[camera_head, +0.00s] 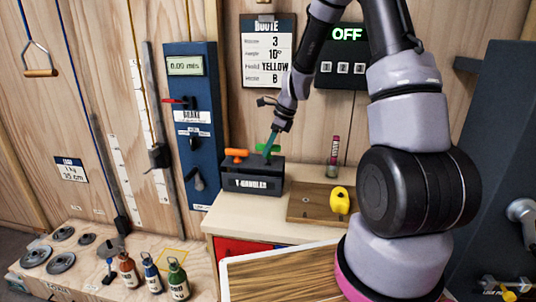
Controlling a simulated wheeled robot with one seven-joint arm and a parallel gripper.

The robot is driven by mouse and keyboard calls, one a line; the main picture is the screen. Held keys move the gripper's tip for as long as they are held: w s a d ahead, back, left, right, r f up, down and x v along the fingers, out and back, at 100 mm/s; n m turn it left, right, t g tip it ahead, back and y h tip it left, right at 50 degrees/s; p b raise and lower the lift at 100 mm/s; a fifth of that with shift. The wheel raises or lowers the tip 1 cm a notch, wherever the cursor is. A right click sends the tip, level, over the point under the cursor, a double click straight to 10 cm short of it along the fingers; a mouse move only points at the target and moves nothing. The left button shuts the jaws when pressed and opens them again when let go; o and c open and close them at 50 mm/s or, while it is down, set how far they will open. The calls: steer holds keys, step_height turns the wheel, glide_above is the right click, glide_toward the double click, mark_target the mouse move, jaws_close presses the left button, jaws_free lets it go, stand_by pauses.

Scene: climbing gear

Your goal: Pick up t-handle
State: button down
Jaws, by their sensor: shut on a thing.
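A black box labelled T-HANDLES (252,180) stands on the cabinet top. An orange t-handle (236,154) sits upright in its left part. A green t-handle (274,148) is at its right part. My gripper (269,147) reaches down from above, its teal fingers shut on the green t-handle. The fingers partly cover its bar. The handle is at the box top; I cannot tell whether it is raised.
A blue brake panel (193,125) rises at left. Several bottles (152,272) and weights (61,262) sit lower left.

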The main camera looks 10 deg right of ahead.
step_height(320, 180, up, 15)
steer(key=shift+r, duration=0.15)
steer(key=c, duration=1.2)
jaws_free()
steer(key=shift+c, duration=0.2)
jaws_close()
